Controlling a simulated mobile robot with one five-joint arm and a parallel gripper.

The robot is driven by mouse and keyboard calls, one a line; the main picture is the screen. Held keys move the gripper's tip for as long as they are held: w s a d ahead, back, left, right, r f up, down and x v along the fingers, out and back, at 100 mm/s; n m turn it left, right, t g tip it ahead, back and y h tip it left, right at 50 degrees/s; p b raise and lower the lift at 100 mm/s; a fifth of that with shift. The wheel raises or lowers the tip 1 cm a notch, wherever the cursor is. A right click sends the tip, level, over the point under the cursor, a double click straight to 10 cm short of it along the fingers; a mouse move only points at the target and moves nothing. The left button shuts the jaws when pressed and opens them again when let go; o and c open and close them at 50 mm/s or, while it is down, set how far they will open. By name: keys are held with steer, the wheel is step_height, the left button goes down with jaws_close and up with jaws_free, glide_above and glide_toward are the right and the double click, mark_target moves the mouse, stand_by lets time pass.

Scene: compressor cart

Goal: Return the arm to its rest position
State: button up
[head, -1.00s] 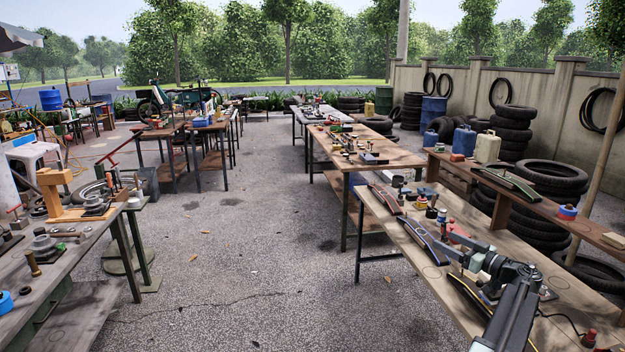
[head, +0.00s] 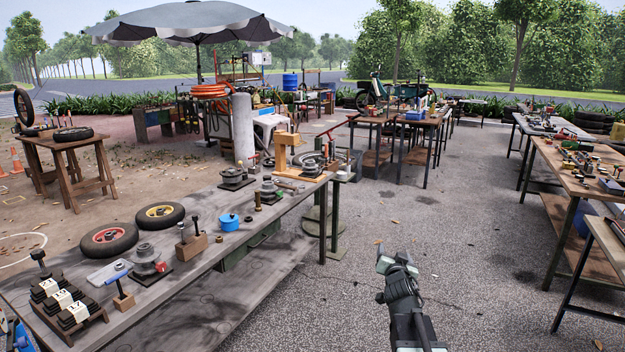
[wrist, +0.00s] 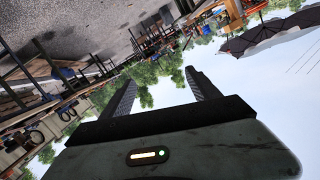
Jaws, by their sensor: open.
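My gripper (head: 384,264) is at the end of my arm at the lower middle right of the head view, above the gravel floor between the benches. In the wrist view its two dark fingers (wrist: 162,95) stand wide apart with nothing between them but trees and sky. The wrist view is strongly tilted. No object is held.
A long grey bench (head: 200,262) stands to the left, with two small wheels (head: 110,238), a blue pot (head: 229,222) and a wooden stand (head: 285,150). Wooden tables (head: 570,170) stand at the right. The gravel aisle (head: 400,220) between them is open. A grey umbrella (head: 195,24) stands behind.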

steer(key=s+a+f+g, duration=0.6)
steer(key=s+f, duration=0.2)
steer(key=f, duration=0.3)
steer(key=s+a+f+n+g+y, duration=0.2)
steer(key=s+f+g, duration=0.3)
steer(key=s, duration=0.5)
steer(key=s+a+f+n+g+y, duration=0.1)
steer(key=s+a+f+n+g, duration=0.25)
steer(key=s, duration=0.55)
step_height(320, 180, up, 13)
steer(key=s+g+p, duration=0.1)
steer(key=p, duration=1.2)
steer(key=shift+d, duration=0.4)
steer(key=shift+f, duration=0.15)
